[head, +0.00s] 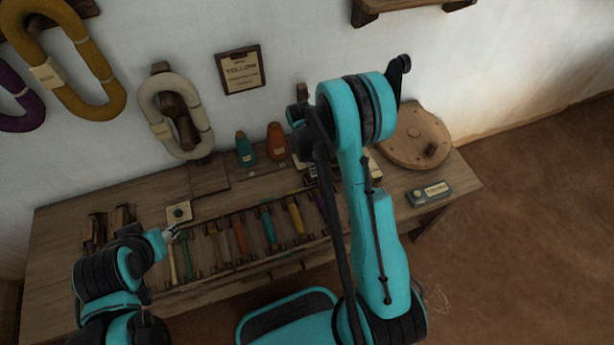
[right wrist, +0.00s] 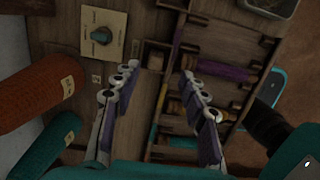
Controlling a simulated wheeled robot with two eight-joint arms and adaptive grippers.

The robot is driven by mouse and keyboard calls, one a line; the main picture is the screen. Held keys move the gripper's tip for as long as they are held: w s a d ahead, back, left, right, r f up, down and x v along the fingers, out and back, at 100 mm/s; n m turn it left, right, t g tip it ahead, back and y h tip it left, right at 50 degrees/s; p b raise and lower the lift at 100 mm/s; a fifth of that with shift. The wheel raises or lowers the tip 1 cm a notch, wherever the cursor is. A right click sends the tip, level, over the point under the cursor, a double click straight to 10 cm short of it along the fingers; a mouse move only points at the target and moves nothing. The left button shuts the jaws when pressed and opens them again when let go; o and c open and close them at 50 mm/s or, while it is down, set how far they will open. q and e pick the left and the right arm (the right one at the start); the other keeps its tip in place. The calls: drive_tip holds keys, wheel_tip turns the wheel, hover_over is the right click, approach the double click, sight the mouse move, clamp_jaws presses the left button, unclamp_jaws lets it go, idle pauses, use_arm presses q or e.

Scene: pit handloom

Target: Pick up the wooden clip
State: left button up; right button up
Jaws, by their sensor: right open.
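I cannot single out the wooden clip with certainty. In the right wrist view a small brown wooden piece (right wrist: 155,57) lies on the bench just beyond the fingertips; its shape is too dark to name. My right gripper (right wrist: 160,72) is open, with nothing visible between its fingers, and points down over the bench. In the head view my right arm hides that gripper.
The wooden bench (head: 60,262) carries a rack of coloured bobbins (head: 239,237), a teal cone (head: 244,149), an orange cone (head: 276,141) and a round wooden disc (head: 414,138). Yarn hanks (head: 92,60) hang on the wall. Cones stand close left in the right wrist view (right wrist: 38,108).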

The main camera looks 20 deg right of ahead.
drive_tip(key=f+b, duration=0.1)
drive_tip(key=f, duration=0.3)
drive_tip(key=f+b, duration=0.1)
drive_tip(key=f, duration=0.1)
drive_tip(key=shift+w+d+f+b, duration=0.3)
drive_tip(key=shift+d+f+b, duration=0.05)
drive_tip(key=shift+f, duration=0.05)
drive_tip(key=shift+r, duration=0.1)
drive_tip(key=shift+c, duration=0.4)
drive_tip(key=c, duration=0.9)
